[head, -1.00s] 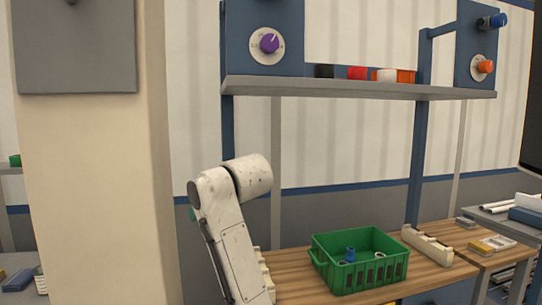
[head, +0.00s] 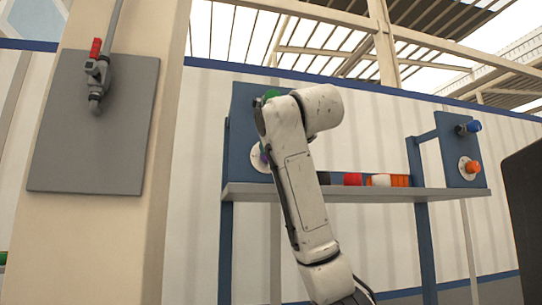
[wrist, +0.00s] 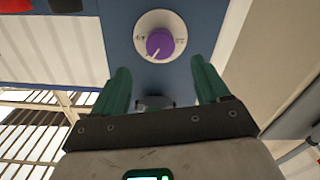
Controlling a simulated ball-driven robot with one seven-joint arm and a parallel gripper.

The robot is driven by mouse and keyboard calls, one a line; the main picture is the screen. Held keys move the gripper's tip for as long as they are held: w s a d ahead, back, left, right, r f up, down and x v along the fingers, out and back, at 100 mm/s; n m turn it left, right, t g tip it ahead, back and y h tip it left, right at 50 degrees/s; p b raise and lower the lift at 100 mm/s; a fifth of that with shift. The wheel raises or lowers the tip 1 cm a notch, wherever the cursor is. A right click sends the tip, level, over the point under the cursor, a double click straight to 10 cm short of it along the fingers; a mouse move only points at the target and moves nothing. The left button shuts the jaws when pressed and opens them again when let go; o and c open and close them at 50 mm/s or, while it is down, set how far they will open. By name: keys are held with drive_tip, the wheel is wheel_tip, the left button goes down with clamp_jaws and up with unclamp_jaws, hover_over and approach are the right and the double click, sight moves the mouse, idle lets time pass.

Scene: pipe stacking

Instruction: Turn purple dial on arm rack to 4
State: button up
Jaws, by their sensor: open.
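The purple dial (wrist: 160,44) sits on a round white plate with small markings, on a blue panel (wrist: 120,24). It shows in full in the wrist view, above and between my fingertips. Its white pointer line points to the lower left in that view. The numbers are too small to read surely. In the head view the purple dial (head: 264,157) is mostly hidden behind my arm. My gripper (wrist: 158,85) is open, its two green fingers apart and empty, short of the dial and not around it. In the head view my gripper is mostly hidden behind the arm.
A grey shelf (head: 350,193) runs right of the panel, holding a red item (head: 352,179) and a white item (head: 380,180). A pillar with a grey plate (head: 95,150) stands left.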

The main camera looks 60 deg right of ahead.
drive_tip(key=p+x, duration=0.2)
drive_tip(key=x, duration=0.7)
drive_tip(key=shift+w+d, duration=0.15)
drive_tip(key=shift+w, duration=0.05)
drive_tip(key=shift+c, duration=0.4)
drive_tip(key=c, duration=1)
drive_tip(key=shift+o, duration=0.2)
drive_tip(key=m+p, duration=0.6)
drive_tip(key=m, duration=0.5)
drive_tip(key=shift+w+m, duration=0.1)
drive_tip(key=shift+m, duration=0.3)
